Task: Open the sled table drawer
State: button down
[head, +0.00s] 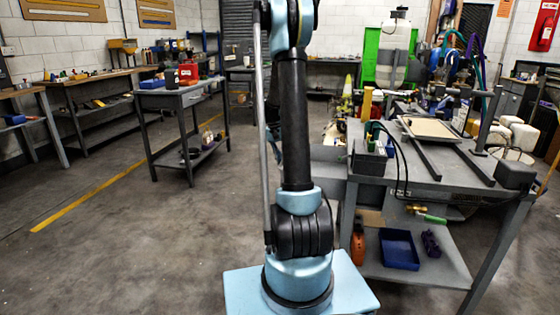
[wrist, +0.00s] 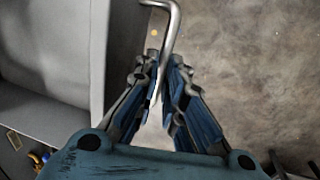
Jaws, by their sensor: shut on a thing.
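The sled table (head: 455,185) stands at the right in the head view, with a grey top. A grey drawer (head: 328,168) juts out from its left side, partly hidden behind my arm. In the wrist view, a bent metal bar handle (wrist: 174,14) runs along the grey drawer front (wrist: 126,50). My gripper (wrist: 163,68) is shut on this handle, with its blue-padded fingers on either side of the bar. In the head view my gripper is mostly hidden behind my arm. How far out the drawer is cannot be told exactly.
Bare concrete floor lies left of the table. A small grey workbench (head: 185,98) with a red box stands at the back left. A blue bin (head: 399,249) and an orange bottle (head: 358,243) sit on the sled table's lower shelf.

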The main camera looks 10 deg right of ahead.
jog(key=c, duration=1.7)
grip_release()
jog(key=r, duration=0.4)
jog(key=a+r, duration=0.1)
jog(key=r, duration=0.2)
jog(key=w+a+r, duration=0.1)
jog(key=r, duration=0.3)
jog(key=shift+r, duration=0.35)
jog(key=shift+s, duration=0.1)
